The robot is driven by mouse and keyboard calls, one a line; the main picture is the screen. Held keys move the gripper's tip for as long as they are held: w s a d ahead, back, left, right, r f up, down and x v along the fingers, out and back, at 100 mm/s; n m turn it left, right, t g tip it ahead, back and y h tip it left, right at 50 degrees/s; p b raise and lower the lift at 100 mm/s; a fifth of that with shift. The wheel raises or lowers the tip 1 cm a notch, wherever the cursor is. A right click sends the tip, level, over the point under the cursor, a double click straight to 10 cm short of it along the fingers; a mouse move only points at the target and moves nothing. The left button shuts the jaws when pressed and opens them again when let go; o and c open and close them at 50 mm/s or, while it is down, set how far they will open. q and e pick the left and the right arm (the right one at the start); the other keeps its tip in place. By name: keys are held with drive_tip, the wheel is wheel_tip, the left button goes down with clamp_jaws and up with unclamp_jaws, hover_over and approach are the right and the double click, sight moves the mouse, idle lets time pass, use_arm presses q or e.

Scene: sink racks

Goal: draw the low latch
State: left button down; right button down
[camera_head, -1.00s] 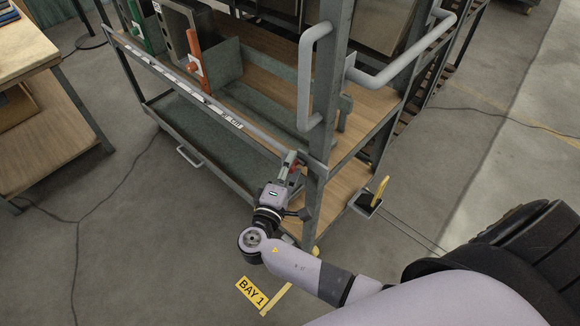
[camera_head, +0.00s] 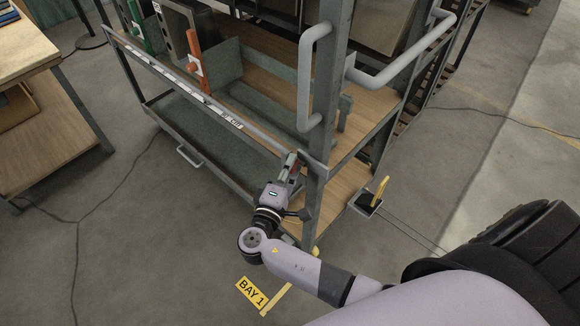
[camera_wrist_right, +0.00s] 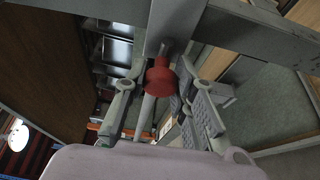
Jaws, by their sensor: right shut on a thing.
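The low latch shows as a red knob (camera_wrist_right: 160,78) on a short metal pin at a grey rack post (camera_wrist_right: 176,25) in the right wrist view. My right gripper (camera_head: 293,167) is at the front corner post of the rack (camera_head: 316,190), just under the end of the front rail. In the right wrist view its two fingers stand on either side of the knob, and it is shut on the knob. In the head view the fingers mostly hide the knob. My left gripper is not in view.
The rack's front rail (camera_head: 190,85) carries labels, with a green tray shelf (camera_head: 205,135) below it. A bent grey handle (camera_head: 312,80) sticks out above my gripper. A yellow pedal (camera_head: 381,188) is at the rack's right foot. A yellow "BAY 1" sign (camera_head: 252,293) marks open floor in front.

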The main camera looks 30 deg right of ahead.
sight(307, 163)
drive_tip(key=shift+s+d+f+p, duration=0.1)
drive_tip(key=shift+s+d+p, duration=0.25)
drive_tip(key=shift+s, duration=0.6)
drive_tip(key=shift+s+d+p, duration=0.2)
drive_tip(key=shift+s+d, duration=0.15)
drive_tip(key=shift+s, duration=0.55)
drive_tip(key=shift+f, duration=0.1)
drive_tip(key=c, duration=1.8)
unclamp_jaws()
drive_tip(key=o, duration=0.5)
